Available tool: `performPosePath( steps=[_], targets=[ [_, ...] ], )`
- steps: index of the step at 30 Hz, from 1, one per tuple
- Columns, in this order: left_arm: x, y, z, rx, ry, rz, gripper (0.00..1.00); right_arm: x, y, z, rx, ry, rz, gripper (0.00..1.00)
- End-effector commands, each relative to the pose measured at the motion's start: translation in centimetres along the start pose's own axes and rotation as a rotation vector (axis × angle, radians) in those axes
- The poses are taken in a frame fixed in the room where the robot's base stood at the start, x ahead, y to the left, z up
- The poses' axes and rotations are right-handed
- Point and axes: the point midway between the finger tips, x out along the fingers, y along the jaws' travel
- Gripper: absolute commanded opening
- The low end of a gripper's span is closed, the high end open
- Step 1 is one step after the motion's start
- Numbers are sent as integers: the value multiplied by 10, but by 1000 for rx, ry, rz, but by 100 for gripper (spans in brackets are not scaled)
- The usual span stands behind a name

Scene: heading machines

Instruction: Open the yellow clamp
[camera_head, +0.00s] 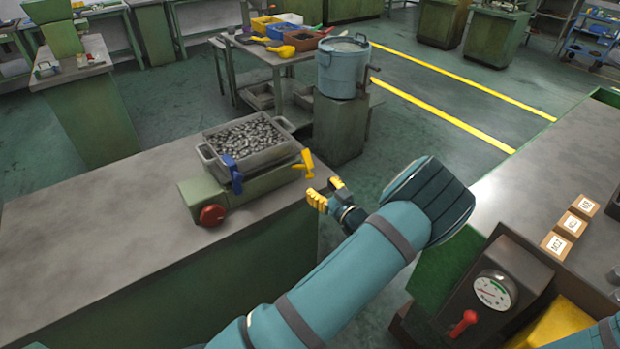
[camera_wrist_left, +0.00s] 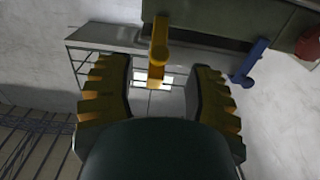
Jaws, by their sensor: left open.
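The yellow clamp (camera_head: 306,164) sits on the right end of a green machine base (camera_head: 260,187), beside a grey tray of small metal parts (camera_head: 250,152). In the left wrist view the clamp (camera_wrist_left: 159,38) reaches from the base toward the space between my fingers. My left gripper (camera_head: 328,192), with yellow fingertips, is open and empty just right of the clamp. Its spread fingers (camera_wrist_left: 158,78) stand on either side of the clamp's end in the wrist view; contact is not visible. My right gripper is out of view.
A blue clamp (camera_head: 233,174) and a red knob (camera_head: 212,215) are on the base's near left side. The grey bench top (camera_head: 110,240) is clear to the left. A blue pot (camera_head: 343,68) stands on a pedestal behind. A gauge (camera_head: 493,291) is at lower right.

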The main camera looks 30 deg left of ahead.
Motion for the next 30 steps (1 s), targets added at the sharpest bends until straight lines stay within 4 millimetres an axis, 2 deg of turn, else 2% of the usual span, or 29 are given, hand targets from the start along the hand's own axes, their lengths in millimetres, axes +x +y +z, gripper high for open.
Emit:
performPosePath(
  steps=[3, 9, 15, 22, 23, 27, 28, 30],
  targets=[
    [23, 0, 0, 0, 1, -2, 53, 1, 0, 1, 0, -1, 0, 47],
    [49, 0, 0, 0, -1, 0, 53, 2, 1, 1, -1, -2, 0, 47],
    [58, 0, 0, 0, -1, 0, 53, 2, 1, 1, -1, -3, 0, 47],
    [59, 0, 0, 0, -1, 1, 53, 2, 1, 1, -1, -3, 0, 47],
    [59, 0, 0, 0, -1, 1, 55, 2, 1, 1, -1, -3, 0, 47],
    [59, 0, 0, 0, -1, 1, 6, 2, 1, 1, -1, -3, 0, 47],
    [59, 0, 0, 0, -1, 1, 0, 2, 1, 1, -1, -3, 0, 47],
    [59, 0, 0, 0, -1, 1, 0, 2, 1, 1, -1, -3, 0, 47]
  ],
)
